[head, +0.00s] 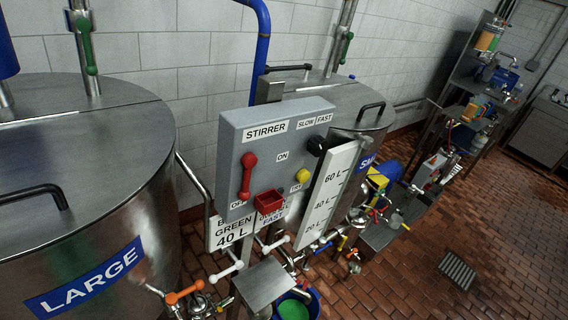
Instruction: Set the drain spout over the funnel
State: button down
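I cannot clearly pick out the drain spout or the funnel. A blue round vessel with green inside (293,308) is cut off by the bottom edge of the head view; I cannot tell if it is a bucket or a funnel. Pipes and valves with white handles (277,243) sit just above it, and a valve with an orange handle (184,292) is to its left, below the large tank (85,200). My gripper is not visible in this view.
A grey stirrer control box (230,150) with a red lever stands in the middle, beside a white litre scale (328,195). The smaller tank (335,95) is behind it. A bench with valves (385,225) stands to the right. Brick floor (500,235) with a drain grate (457,270) is open at right.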

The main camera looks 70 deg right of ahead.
aim_at(303, 292)
jog(key=k, duration=1.35)
jog(key=z, duration=0.8)
jog(key=i, duration=1)
jog(key=u, duration=0.05)
